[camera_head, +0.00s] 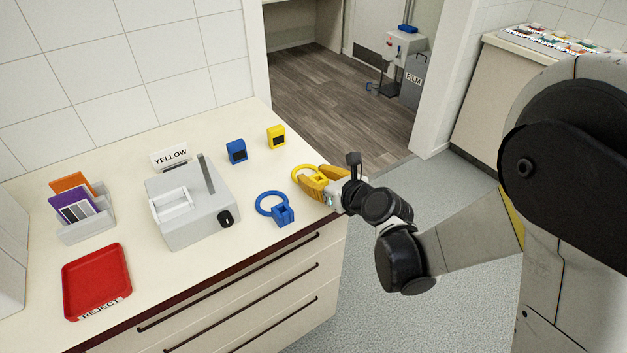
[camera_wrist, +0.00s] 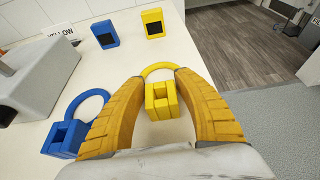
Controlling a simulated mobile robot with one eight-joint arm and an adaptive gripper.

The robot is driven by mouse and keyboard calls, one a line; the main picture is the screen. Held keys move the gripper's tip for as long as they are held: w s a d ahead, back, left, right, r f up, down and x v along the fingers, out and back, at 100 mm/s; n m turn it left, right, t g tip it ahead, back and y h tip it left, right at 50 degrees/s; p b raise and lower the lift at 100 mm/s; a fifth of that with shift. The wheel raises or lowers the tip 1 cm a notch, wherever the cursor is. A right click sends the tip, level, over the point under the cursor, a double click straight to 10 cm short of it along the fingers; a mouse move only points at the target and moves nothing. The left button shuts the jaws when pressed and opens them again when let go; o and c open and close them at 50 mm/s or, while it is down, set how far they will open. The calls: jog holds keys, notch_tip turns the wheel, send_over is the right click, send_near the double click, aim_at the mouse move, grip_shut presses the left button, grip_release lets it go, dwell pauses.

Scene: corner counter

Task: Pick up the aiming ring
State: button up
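Two aiming rings are on the counter, each a round hoop with a square block on its near side. The yellow ring (camera_head: 298,173) is at the counter's right edge; its block (camera_wrist: 161,101) shows between my fingers in the wrist view. The blue ring (camera_head: 272,205) lies to the left of it and also shows in the wrist view (camera_wrist: 67,136). My gripper (camera_head: 319,180) has its orange-yellow fingers (camera_wrist: 163,82) on either side of the yellow block.
A sign reading YELLOW (camera_head: 171,157) stands behind a grey device (camera_head: 190,216). A blue badge (camera_head: 236,151) and a yellow badge (camera_head: 276,136) stand at the back. A red reject tray (camera_head: 97,280) and a card holder (camera_head: 88,224) are at the left.

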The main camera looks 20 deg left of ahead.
jog(key=c, duration=0.6)
jog(key=shift+r, duration=0.1)
